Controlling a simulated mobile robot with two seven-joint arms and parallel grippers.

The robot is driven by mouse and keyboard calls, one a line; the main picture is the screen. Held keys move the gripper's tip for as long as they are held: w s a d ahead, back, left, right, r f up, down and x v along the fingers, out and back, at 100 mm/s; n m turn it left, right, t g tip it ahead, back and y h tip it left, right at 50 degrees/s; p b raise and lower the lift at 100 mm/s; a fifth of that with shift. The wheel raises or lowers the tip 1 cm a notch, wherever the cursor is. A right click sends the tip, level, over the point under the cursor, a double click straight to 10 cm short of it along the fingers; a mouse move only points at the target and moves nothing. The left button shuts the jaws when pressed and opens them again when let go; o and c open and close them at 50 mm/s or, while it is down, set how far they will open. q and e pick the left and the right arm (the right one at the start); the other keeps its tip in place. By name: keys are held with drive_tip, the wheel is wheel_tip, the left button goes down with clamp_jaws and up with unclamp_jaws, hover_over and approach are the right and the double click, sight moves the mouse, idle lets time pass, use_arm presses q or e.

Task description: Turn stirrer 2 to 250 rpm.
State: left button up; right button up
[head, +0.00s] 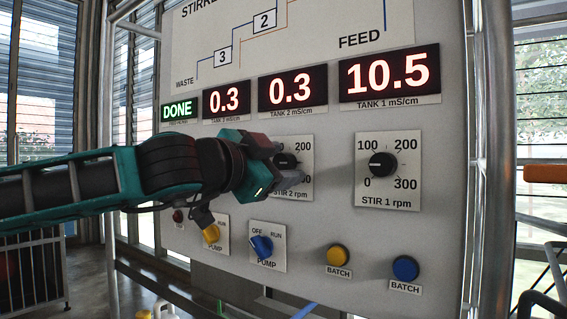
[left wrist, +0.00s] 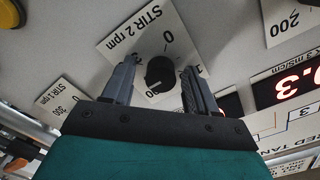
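The stirrer 2 knob (head: 287,162) is a round black dial on a white plate marked STIR 2 rpm, partly covered by my left gripper (head: 279,167) in the head view. In the left wrist view the knob (left wrist: 160,72) shows between the two fingers of my left gripper (left wrist: 159,68). A gap shows on each side, so the gripper is open around the knob. A pale mark shows on the knob's lower-left part; its exact reading cannot be told, as the fingers hide some numbers. My right gripper is not in view.
The stirrer 1 dial (head: 382,164) is right of the stirrer 2 plate. Below are a yellow pump switch (head: 211,233), a blue pump switch (head: 261,246), and yellow (head: 338,256) and blue (head: 405,268) batch buttons. Red displays (head: 292,90) run above. Metal posts frame the panel.

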use_arm(q)
drive_tip(key=shift+o, duration=0.3)
drive_tip(key=shift+s+a+b, duration=0.3)
drive_tip(key=shift+s+a, duration=0.05)
drive_tip(key=shift+s, duration=0.05)
drive_tip(key=shift+b+v, duration=0.6)
drive_tip(key=shift+v, duration=2.35)
drive_tip(key=shift+s, duration=0.1)
